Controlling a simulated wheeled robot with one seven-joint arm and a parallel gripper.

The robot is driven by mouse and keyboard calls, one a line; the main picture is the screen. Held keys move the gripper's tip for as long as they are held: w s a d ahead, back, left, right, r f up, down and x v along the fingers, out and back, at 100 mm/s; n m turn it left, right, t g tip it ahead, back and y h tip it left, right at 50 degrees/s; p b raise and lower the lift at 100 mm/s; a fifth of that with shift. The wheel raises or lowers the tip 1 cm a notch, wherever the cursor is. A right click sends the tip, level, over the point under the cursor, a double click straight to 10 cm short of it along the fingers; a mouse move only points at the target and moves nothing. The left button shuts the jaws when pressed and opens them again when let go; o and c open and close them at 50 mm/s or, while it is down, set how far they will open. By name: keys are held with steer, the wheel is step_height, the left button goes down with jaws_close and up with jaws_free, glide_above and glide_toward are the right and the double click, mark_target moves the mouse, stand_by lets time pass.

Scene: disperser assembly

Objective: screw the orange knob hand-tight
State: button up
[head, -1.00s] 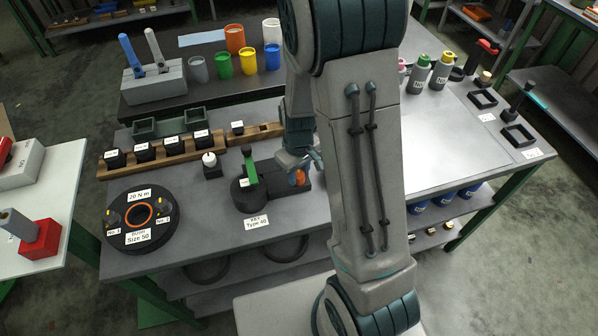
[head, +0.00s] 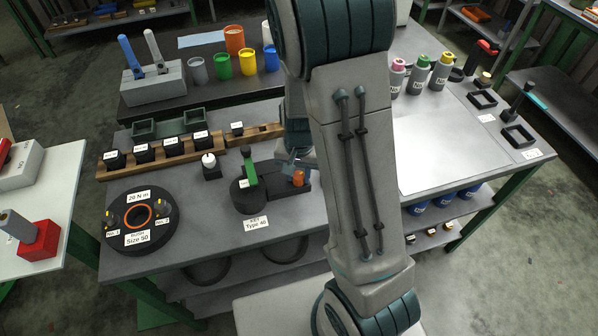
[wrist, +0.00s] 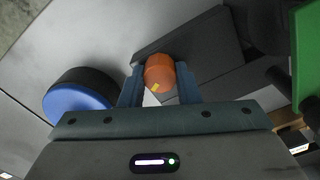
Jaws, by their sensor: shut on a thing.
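The orange knob (head: 298,177) sits at the right end of the dark block of the fixture (head: 248,195) labelled Type 40. In the wrist view the knob (wrist: 160,70) is between the two blue-grey fingers of my gripper (wrist: 160,86), which is shut on it. A small yellow mark shows on the knob's near side. In the head view my gripper (head: 296,166) is partly hidden behind my arm. The knob's lower end and its thread are hidden, so I cannot tell how far it is screwed in.
A green lever (head: 250,166) stands upright on the fixture, close to my gripper; it also shows in the wrist view (wrist: 308,55). A black round part with a blue face (wrist: 80,100) lies beside the fingers. The round Size 50 fixture (head: 172,228) stands left.

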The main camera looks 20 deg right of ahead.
mark_target(299, 175)
steer(key=m+p, duration=0.2)
steer(key=m, duration=0.4)
steer(key=shift+r+m, duration=0.15)
steer(key=shift+m, duration=0.15)
steer(key=m+p, duration=0.2)
steer(key=m, duration=0.2)
steer(key=shift+m, duration=0.4)
steer(key=o, duration=1)
steer(key=shift+c, duration=0.2)
step_height(299, 175, up, 14)
steer(key=p, duration=0.1)
steer(key=shift+f+p, duration=0.2)
steer(key=shift+p, duration=0.15)
